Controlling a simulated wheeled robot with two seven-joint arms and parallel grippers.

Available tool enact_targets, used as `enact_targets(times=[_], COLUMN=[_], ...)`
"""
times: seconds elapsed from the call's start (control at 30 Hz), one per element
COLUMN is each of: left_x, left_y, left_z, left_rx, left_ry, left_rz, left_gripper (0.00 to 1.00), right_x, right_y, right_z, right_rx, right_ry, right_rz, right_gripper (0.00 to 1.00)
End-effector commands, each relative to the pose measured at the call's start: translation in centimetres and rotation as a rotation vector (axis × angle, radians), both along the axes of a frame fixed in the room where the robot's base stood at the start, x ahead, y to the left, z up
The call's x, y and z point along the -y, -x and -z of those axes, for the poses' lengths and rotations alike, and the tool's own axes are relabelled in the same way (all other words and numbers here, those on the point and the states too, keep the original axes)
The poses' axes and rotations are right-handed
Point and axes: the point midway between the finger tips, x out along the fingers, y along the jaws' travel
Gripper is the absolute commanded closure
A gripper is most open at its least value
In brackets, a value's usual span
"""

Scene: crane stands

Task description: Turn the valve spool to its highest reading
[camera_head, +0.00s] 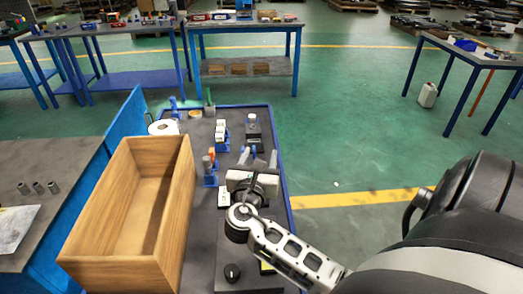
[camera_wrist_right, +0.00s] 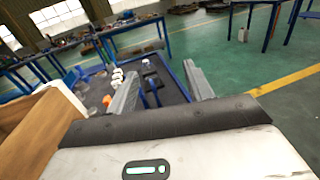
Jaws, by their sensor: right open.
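My right gripper (camera_head: 259,158) is over the middle of the dark bench top, its two grey fingers pointing away from me. In the right wrist view the fingers (camera_wrist_right: 162,88) are spread wide, with nothing gripped. Blue parts (camera_wrist_right: 149,92) show between them, lower down and apart from the fingers as far as I can tell. Beyond the fingertips stands a dark block with a pale round cap (camera_head: 252,119). A black box with a round knob (camera_head: 232,272) lies near the bench front. I cannot tell which is the valve spool, and no reading is legible. My left gripper is not in view.
An open wooden box (camera_head: 180,190) stands along the bench's left side. Blue stands with white (camera_head: 221,132) and orange-topped (camera_head: 210,168) parts stand left of the gripper. A white roll (camera_head: 163,128) is at the back left.

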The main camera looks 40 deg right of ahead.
Motion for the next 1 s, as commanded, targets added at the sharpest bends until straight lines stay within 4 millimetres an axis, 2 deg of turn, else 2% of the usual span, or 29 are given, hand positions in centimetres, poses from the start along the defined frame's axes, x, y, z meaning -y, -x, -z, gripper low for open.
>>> enact_targets(times=[0.2, 0.43, 0.63, 1.0], left_x=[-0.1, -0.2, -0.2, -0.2], left_y=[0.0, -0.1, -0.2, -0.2], left_z=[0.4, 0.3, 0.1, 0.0], left_rx=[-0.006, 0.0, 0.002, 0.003], left_ry=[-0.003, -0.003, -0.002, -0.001], left_rz=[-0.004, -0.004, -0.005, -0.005], left_gripper=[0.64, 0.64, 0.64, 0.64], right_x=[-3.2, -5.4, -6.0, -6.1], right_y=[3.7, 6.3, 7.0, 7.0], right_z=[-2.3, -3.7, -4.2, -4.3], right_rx=[0.001, -0.001, -0.001, -0.001], right_ry=[-0.004, -0.002, 0.0, 0.001], right_rz=[-0.001, 0.0, 0.001, 0.001], right_gripper=[0.48, 0.48, 0.48, 0.48])
